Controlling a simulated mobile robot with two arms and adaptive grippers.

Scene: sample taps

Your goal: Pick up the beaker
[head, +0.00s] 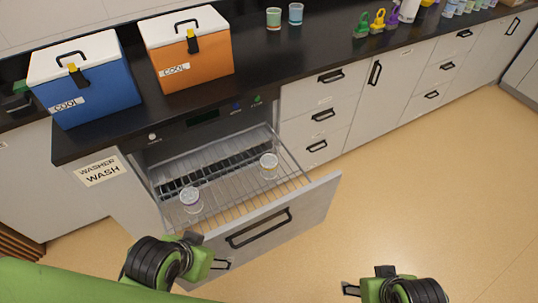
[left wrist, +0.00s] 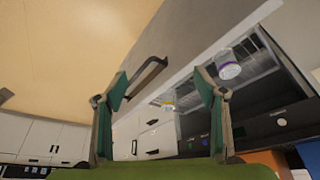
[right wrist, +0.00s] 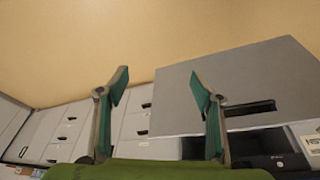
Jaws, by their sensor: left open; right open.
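Two clear beakers stand in the wire rack of the pulled-out washer drawer: one at the front left (head: 190,200) and one further right (head: 268,166). In the left wrist view, a beaker with a purple band (left wrist: 229,66) is nearer, and one with a yellow band (left wrist: 168,103) is farther off. My left gripper (head: 207,252) is open and empty, just outside the drawer front, below the front-left beaker. My right gripper (head: 366,281) is open and empty over the floor, right of the drawer. No beaker shows in the right wrist view.
The open drawer front (head: 315,205) with its black handle stands between my grippers and the rack (head: 230,180). A blue cooler (head: 95,100) and an orange cooler (head: 205,65) stand on the counter, with green and blue cups (head: 273,19) behind. The floor at right is clear.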

